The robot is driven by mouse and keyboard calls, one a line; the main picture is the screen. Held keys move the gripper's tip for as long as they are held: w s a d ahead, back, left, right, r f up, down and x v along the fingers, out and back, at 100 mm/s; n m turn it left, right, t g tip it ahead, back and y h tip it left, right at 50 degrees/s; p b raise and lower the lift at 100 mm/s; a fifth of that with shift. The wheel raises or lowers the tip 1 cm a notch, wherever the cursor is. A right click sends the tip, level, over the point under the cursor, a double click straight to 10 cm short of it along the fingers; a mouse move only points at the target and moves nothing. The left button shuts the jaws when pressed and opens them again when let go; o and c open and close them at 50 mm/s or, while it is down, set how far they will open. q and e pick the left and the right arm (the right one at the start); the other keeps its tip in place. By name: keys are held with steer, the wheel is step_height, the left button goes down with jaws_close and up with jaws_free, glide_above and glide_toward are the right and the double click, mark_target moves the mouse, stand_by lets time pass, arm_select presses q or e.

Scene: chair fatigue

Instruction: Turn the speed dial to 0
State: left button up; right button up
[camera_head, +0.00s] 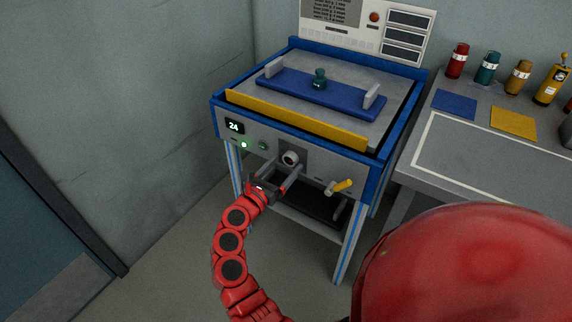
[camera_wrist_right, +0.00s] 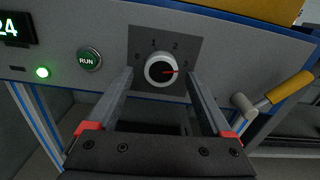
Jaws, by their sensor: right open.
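The speed dial (camera_head: 290,157) is a pale round knob on the front panel of the blue and grey machine. In the right wrist view the dial (camera_wrist_right: 160,69) sits on a dark plate marked 0 to 3, and its red pointer points right, near the 3. My right gripper (camera_head: 283,169) is open in front of the dial. In the wrist view its two fingers are spread to the left and right of the dial, with gaps; I cannot tell whether the tips reach around it. My left gripper is not in view.
A green RUN button (camera_wrist_right: 89,59), a lit green lamp (camera_wrist_right: 42,72) and a display (camera_head: 234,126) reading 24 are left of the dial. A yellow-handled lever (camera_head: 342,186) sticks out at right. A grey bench (camera_head: 480,150) with several bottles stands at right.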

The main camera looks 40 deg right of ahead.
steer(key=shift+w+d, duration=0.2)
steer(key=shift+d, duration=0.35)
jaws_close()
